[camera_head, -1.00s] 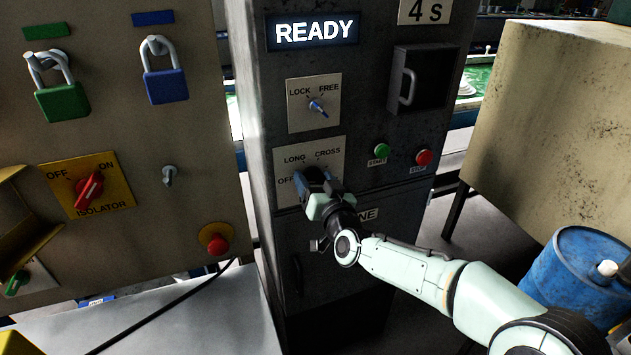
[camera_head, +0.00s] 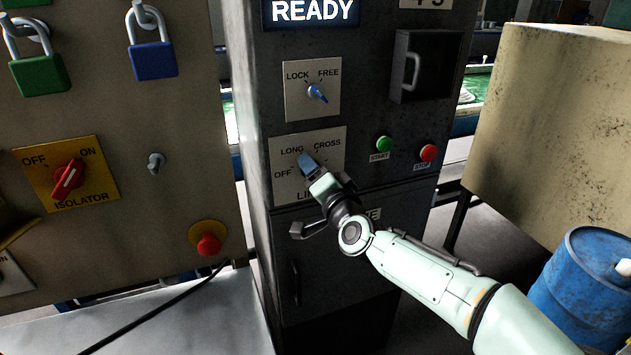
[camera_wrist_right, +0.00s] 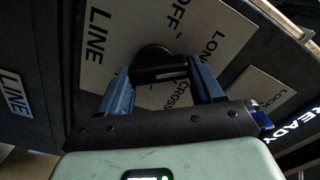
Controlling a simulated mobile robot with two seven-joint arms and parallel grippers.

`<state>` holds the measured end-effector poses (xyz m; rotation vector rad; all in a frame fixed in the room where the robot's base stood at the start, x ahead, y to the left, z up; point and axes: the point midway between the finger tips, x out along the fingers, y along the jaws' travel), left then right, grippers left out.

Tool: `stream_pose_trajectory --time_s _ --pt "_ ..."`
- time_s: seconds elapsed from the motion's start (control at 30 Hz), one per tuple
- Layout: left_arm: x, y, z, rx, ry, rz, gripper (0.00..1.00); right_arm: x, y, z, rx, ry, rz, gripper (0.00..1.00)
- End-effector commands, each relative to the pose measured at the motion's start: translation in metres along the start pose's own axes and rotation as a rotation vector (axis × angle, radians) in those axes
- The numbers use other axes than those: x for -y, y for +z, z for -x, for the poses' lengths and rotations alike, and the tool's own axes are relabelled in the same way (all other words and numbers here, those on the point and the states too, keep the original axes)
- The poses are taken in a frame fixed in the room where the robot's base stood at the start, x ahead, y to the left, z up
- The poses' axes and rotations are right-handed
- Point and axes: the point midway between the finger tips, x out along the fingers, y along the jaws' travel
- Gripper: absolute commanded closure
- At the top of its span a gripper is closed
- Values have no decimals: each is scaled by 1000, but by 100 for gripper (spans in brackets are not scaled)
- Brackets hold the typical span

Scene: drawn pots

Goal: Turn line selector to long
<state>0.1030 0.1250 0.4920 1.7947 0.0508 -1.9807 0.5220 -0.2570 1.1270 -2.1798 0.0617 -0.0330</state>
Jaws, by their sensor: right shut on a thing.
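The line selector plate (camera_head: 333,145) is pale, marked OFF, LONG and CROSS, on the front of the dark cabinet. It also shows in the right wrist view (camera_wrist_right: 110,60). My right gripper (camera_head: 308,164) is at this plate, below LONG, and covers most of the selector knob in the head view. In the right wrist view the black knob (camera_wrist_right: 155,62) sits between the two blue fingers of my right gripper (camera_wrist_right: 160,80), which is shut on it. Where the knob's pointer stands, I cannot tell. My left gripper is not in view.
Above is the LOCK/FREE plate with a blue knob (camera_head: 316,93). Green START (camera_head: 384,144) and red STOP (camera_head: 428,152) buttons are to the right. The isolator panel (camera_head: 200,110) stands left, with a red emergency button (camera_head: 208,243). A blue drum (camera_head: 580,285) stands at lower right.

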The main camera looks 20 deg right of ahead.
Motion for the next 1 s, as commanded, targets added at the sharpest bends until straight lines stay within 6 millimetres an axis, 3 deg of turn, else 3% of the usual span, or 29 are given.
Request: stream_pose_trajectory --time_s 0.33,0.87,0.9,0.97,1.0 --pt "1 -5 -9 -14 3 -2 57 1 -3 0 -5 -5 -147 64" --pt "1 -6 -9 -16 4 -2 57 2 -4 0 -6 -5 -174 64" --pt "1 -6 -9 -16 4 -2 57 2 -4 0 -6 -5 -174 31" --pt "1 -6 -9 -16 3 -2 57 2 -3 0 -6 -5 -174 11" --pt "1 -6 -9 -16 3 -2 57 2 -3 0 -5 -5 -174 8"
